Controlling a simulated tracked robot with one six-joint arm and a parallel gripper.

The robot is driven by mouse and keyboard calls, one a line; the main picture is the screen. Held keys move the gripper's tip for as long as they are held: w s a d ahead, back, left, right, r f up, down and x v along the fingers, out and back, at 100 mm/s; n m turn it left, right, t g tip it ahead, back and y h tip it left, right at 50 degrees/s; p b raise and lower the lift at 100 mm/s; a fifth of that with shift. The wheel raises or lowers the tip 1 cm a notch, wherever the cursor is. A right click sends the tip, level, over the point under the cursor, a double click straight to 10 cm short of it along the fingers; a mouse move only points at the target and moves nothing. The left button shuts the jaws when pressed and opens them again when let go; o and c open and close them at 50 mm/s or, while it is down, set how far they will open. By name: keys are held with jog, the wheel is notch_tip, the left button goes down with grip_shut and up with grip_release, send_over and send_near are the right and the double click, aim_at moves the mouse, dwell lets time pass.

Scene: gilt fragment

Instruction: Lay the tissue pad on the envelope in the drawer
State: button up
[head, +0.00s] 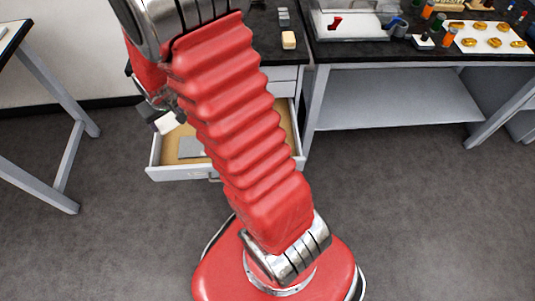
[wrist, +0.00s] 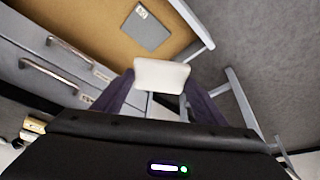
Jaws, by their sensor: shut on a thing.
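The tissue pad (wrist: 161,74) is white with rounded corners. My gripper (wrist: 158,88) is shut on it, with a dark finger on either side in the wrist view. In the head view the pad (head: 166,123) shows beside my arm, over the left part of the open drawer (head: 182,173). The grey envelope (head: 191,148) lies flat on the drawer's tan bottom, partly hidden by my arm. In the wrist view the envelope (wrist: 146,29) lies beyond the pad, apart from it in the picture, with a small pale label at one corner.
The drawer is pulled out below a dark worktop (head: 262,40) that bears a beige block (head: 289,40). A bench (head: 420,52) with a tray and gold pieces stands to the right. A table (head: 40,80) stands at the left. The drawer floor around the envelope looks clear.

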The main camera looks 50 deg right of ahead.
jog(key=s+d+f+m, duration=0.2)
jog(key=s+d+f, duration=0.3)
jog(key=s+d, duration=0.2)
jog(key=s+d+f+m+g+h, duration=0.1)
jog(key=s+d+f+m, duration=0.1)
jog(key=s+d+f, duration=0.3)
jog(key=s+d+f+m+h, duration=0.1)
jog(key=s+d+f+m, duration=0.2)
jog(key=s+d, duration=0.7)
notch_tip(320, 180, down, 3)
jog(key=shift+s+r+g, duration=0.1)
jog(key=shift+s+g, duration=0.2)
jog(key=shift+s, duration=0.95)
jog(key=shift+f, duration=2.9)
jog(key=shift+f, duration=2.1)
